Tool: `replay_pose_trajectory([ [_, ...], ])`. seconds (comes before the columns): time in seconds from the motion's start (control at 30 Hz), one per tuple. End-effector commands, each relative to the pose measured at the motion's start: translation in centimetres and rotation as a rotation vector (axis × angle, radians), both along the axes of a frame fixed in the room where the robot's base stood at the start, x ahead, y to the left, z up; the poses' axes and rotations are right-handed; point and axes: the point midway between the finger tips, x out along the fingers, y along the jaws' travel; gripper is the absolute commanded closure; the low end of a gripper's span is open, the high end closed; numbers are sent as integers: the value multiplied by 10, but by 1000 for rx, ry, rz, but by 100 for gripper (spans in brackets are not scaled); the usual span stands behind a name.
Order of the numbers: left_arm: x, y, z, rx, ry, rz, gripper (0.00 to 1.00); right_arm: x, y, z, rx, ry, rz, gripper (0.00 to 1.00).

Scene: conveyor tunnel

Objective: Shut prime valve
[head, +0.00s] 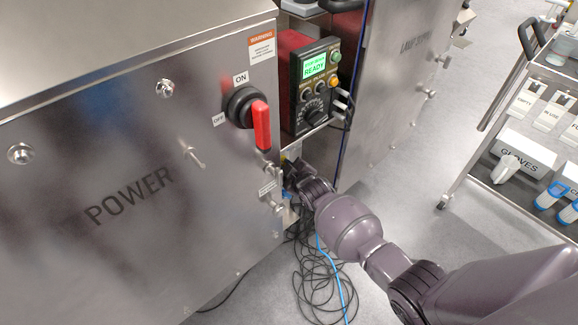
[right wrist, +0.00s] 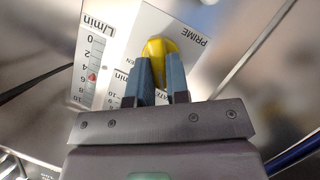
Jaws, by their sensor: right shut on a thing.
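In the right wrist view, the prime valve's yellow handle (right wrist: 158,48) stands in front of a white plate (right wrist: 183,22) marked PRIME. My right gripper (right wrist: 162,75) has its two blue-grey fingers on either side of the handle, shut on it. The handle's lower part is hidden between the fingers. In the head view, my right gripper (head: 292,180) reaches into the gap between the steel cabinets, below the control box. There the valve is hidden behind my gripper and wrist. My left gripper is in neither view.
The POWER cabinet (head: 110,255) with a red switch handle (head: 261,126) stands close on the left. A control box (head: 316,85) reading READY sits above my wrist. Loose black cables (head: 310,285) lie on the floor. A supply cart (head: 520,120) stands at right.

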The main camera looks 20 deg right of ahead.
Motion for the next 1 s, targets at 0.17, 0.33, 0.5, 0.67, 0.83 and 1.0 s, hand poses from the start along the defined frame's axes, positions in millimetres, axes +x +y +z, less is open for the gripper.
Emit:
replay_pose_trajectory([
  [0.17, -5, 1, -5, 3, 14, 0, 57, -1, 2, -3, -85, -30, 0, 100],
  [0.33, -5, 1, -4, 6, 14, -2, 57, -1, 2, -3, -137, -49, 0, 100],
  [0.5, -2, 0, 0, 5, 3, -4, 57, -1, 2, -3, -162, -57, 0, 100],
  [0.67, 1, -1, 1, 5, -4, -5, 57, -1, 1, -2, -168, -60, 1, 100],
  [0.83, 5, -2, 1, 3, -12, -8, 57, -1, 1, -2, -168, -60, 1, 100],
  [1.0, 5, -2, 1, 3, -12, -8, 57, -1, 1, -2, -167, -60, 1, 70],
])
